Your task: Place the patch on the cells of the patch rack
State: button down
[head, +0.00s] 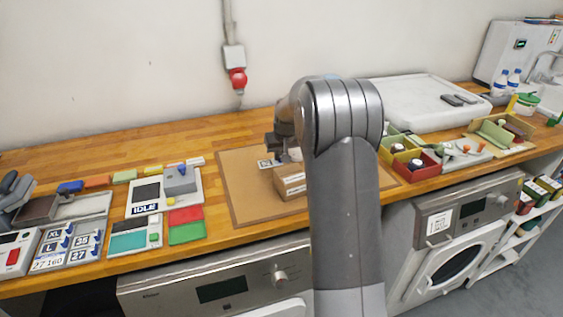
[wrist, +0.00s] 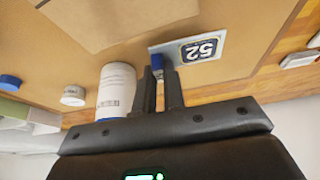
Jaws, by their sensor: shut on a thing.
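My gripper (wrist: 163,82) is shut on the patch (wrist: 203,46), a pale tile with a dark blue square and the number 52. The fingers grip it at a small blue part by its edge. In the head view my gripper (head: 277,152) and the patch (head: 265,164) are above the brown mat, beside a cardboard box; part of the gripper is hidden by my arm. The patch rack (head: 68,246) seems to be the group of tiles at the front left, marked XL, L, 35, 27 and 160. It is well to the left of my gripper; which cells are empty is unclear.
The cardboard box (head: 291,180) stands on the brown mat (head: 238,180). A white bottle (wrist: 116,88) is close beside my fingers. A device marked IDLE (head: 145,209), red (head: 186,215) and green (head: 187,233) pieces lie between mat and rack. Bare wood runs along the wall.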

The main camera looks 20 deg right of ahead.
aim_at(280, 162)
jog(key=shift+f, duration=2.15)
jog(key=shift+f, duration=0.1)
jog(key=c, duration=1.5)
grip_release()
